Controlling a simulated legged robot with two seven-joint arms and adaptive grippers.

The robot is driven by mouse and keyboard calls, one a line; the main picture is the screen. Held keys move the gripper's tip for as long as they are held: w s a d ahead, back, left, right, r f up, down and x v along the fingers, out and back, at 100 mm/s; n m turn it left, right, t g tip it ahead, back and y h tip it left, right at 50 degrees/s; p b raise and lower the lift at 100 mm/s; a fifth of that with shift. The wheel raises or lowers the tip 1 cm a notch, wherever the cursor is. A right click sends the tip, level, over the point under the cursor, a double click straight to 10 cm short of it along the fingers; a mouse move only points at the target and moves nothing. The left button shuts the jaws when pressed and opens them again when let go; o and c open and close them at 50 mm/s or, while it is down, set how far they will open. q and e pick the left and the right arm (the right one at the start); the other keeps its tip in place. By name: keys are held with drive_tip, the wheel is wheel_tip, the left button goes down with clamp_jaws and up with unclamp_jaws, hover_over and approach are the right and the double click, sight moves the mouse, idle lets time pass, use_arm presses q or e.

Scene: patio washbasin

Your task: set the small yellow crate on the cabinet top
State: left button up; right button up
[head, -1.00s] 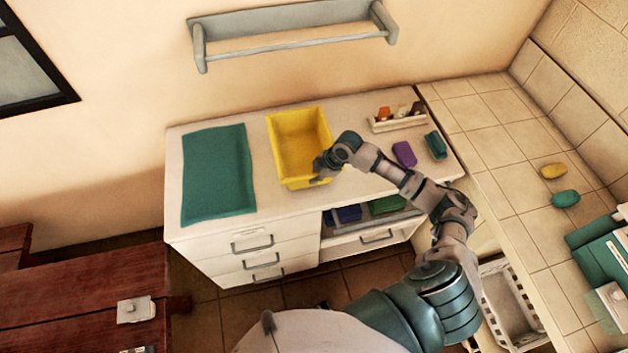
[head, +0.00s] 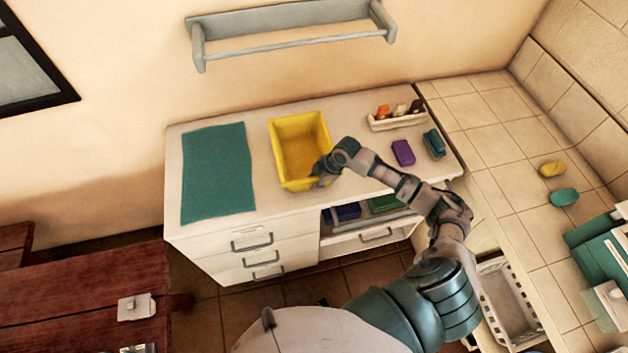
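The small yellow crate (head: 286,130) is upright and empty at the middle of the cabinet top (head: 262,205), right of a teal mat. It appears to rest on the surface, though its underside is hidden. My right gripper (head: 318,174) is at the crate's front right corner, with its fingers shut on the rim there. The fingers are small in the view and partly hidden by the wrist. My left gripper is not in view.
The teal mat (head: 217,172) lies left of the crate. A white tray with small bottles (head: 397,120), a purple block (head: 403,152) and a dark teal item (head: 434,143) are to the right. A grey wall rack (head: 295,45) hangs above.

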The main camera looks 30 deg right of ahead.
drive_tip(key=v, duration=0.2)
drive_tip(key=d+v, duration=0.1)
drive_tip(key=v, duration=0.2)
drive_tip(key=shift+f, duration=0.1)
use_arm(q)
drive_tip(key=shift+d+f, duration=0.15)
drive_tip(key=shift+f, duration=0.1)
use_arm(e)
drive_tip(key=a+v, duration=0.1)
drive_tip(key=v, duration=0.5)
drive_tip(key=shift+r, duration=0.35)
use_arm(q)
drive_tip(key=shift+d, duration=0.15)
use_arm(e)
drive_tip(key=shift+s+d, duration=0.1)
drive_tip(key=shift+d, duration=0.3)
